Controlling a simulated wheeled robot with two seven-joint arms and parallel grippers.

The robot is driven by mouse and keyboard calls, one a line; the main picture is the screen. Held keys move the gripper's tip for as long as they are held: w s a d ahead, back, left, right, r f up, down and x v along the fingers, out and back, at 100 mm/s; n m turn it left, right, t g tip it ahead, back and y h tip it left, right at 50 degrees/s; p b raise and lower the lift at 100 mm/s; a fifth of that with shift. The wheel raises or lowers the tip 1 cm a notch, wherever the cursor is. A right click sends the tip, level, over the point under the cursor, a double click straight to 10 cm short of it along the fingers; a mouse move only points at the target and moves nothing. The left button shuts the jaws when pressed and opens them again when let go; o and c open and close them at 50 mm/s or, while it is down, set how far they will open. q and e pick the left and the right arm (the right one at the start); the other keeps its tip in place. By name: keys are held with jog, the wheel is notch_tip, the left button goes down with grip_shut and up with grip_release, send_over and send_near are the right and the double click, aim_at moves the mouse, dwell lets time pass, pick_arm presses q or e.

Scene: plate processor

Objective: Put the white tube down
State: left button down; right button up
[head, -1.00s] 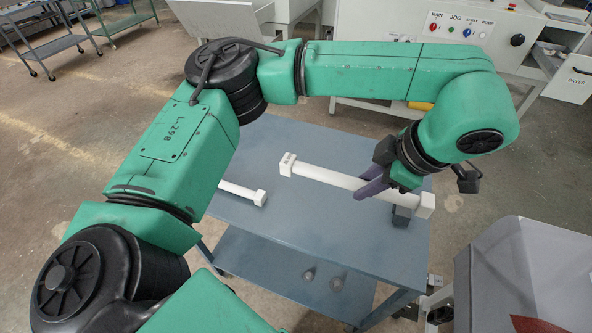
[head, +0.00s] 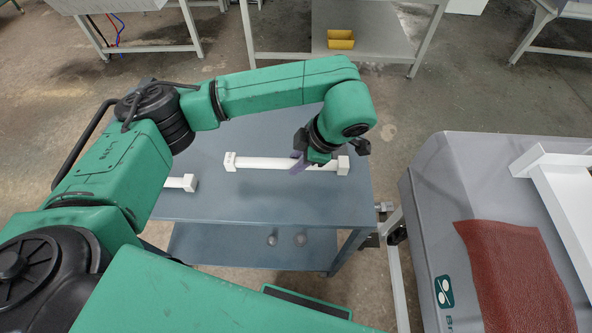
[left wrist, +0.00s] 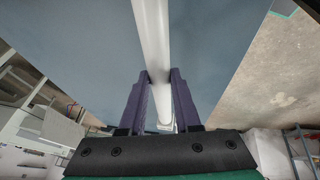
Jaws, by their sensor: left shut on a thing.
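The white tube (head: 262,163), with square white ends, lies crosswise over the blue-grey table (head: 260,205) in the head view. My left gripper (head: 299,164) is shut on it, right of its middle. The left wrist view shows the tube (left wrist: 152,35) running between the two purple fingers (left wrist: 161,100). I cannot tell whether the tube touches the tabletop or is held just above it. A second white tube (head: 183,183) lies at the table's left, partly hidden by my left arm. My right gripper is not in view.
Two small round things (head: 300,239) are on the lower shelf. The tabletop in front of the tube is clear.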

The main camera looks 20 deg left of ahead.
aim_at(292, 181)
pick_arm(q)
jog(key=f, duration=0.3)
jog(key=shift+s+f+p, duration=0.3)
jog(key=shift+f+p, duration=0.1)
jog(key=shift+f, duration=0.35)
jog(key=shift+w+f, duration=0.15)
jog(key=shift+f, duration=0.1)
jog(key=shift+s+d+f+b, duration=0.1)
jog(key=shift+s+f+b, duration=0.35)
jog(key=shift+b, duration=0.4)
jog(key=c, duration=0.6)
grip_release()
jog(key=shift+f, duration=0.1)
jog(key=shift+r+p, duration=0.25)
jog(key=shift+p, duration=0.05)
jog(key=shift+w+r+p, duration=0.1)
jog(key=shift+r+p, duration=0.35)
jog(key=shift+p, duration=0.05)
jog(key=shift+w+d+r+b, duration=0.15)
jog(key=shift+d+r+b, duration=0.25)
jog(key=shift+r, duration=0.15)
jog(key=shift+w+d+r+b, duration=0.15)
jog(key=shift+d+r+b, duration=0.15)
jog(key=shift+r, duration=0.25)
jog(key=v, duration=0.9)
jog(key=shift+s+a+r, duration=0.15)
jog(key=shift+r, duration=0.2)
